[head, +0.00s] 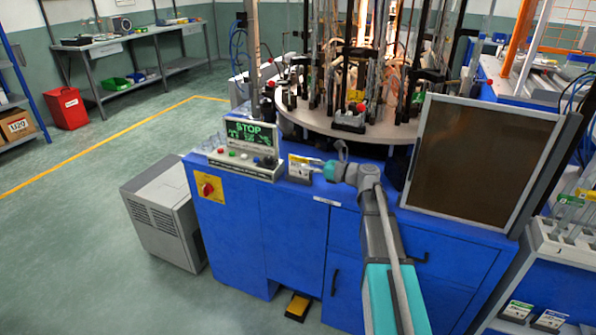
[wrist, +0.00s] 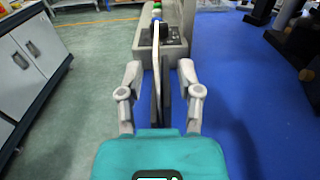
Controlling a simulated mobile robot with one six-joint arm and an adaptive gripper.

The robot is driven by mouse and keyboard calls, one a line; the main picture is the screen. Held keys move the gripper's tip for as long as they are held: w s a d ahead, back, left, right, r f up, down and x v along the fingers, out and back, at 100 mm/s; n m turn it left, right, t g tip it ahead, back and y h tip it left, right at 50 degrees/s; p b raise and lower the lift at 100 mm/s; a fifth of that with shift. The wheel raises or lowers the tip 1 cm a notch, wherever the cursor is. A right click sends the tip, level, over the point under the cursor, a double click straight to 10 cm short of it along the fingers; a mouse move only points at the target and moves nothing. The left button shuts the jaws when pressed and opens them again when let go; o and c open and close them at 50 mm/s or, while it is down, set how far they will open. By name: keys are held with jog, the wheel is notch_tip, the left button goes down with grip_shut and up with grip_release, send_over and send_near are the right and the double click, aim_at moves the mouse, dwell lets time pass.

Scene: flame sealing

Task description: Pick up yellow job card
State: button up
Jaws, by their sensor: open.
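The yellow job card (head: 299,161) has a yellow top band over a white face. It stands on the blue bench top just right of the control box in the head view. My gripper (head: 317,166) reaches it from the right, at the card's right edge. In the wrist view my gripper (wrist: 160,92) is open. Its fingers are on either side of a thin upright plate seen edge-on (wrist: 155,70), which looks like the card or its stand. I see clear gaps on both sides, with no finger contact. The card's printed face is hidden in the wrist view.
A round table (head: 300,113) with glass and metal fittings is at the back. A dark framed panel (head: 480,160) stands to the right.

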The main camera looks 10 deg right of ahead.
aim_at(299, 163)
jog(key=shift+x, duration=1.85)
jog(key=shift+s+f, duration=0.1)
grip_shut()
